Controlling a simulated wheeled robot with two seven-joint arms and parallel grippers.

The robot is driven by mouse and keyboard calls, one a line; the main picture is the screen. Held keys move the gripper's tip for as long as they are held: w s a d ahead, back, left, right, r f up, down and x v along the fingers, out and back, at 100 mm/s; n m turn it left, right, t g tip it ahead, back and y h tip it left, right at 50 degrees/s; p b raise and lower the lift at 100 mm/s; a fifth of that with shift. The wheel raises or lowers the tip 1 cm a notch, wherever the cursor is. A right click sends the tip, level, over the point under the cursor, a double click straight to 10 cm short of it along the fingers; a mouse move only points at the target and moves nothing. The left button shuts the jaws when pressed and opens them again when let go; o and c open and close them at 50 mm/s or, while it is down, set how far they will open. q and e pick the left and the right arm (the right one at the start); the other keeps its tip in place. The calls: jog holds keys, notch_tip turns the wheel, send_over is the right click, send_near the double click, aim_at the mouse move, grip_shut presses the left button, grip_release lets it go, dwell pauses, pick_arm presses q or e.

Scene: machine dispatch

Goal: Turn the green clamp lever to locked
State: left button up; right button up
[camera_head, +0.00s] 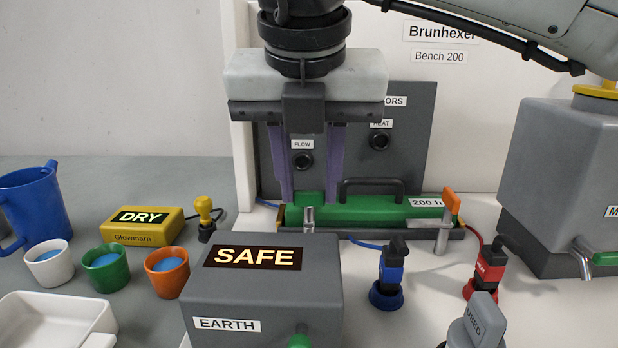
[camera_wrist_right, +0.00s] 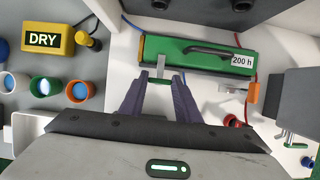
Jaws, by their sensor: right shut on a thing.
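The green clamp lever (camera_head: 310,201) is at the left end of the long green unit (camera_head: 385,211) labelled 200 h, beside a short metal post (camera_head: 309,219). My right gripper (camera_head: 310,196) comes down from above with its two purple fingers on either side of the lever, shut on it. In the right wrist view the lever (camera_wrist_right: 158,81) lies crosswise between the fingertips, by the metal post. An orange-handled lever (camera_head: 451,202) stands upright at the unit's right end. My left gripper is not in view.
A grey EARTH box (camera_head: 265,300) with a SAFE display stands in front of the unit. Blue (camera_head: 390,275) and red (camera_head: 488,270) plugs stand to its right. A yellow DRY meter (camera_head: 142,226), several cups and a grey tank (camera_head: 560,170) flank the bench.

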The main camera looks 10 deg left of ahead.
jog(key=o, duration=1)
jog(key=shift+o, duration=0.2)
jog(key=p+v, duration=0.2)
jog(key=v, duration=0.8)
jog(key=shift+r, duration=0.2)
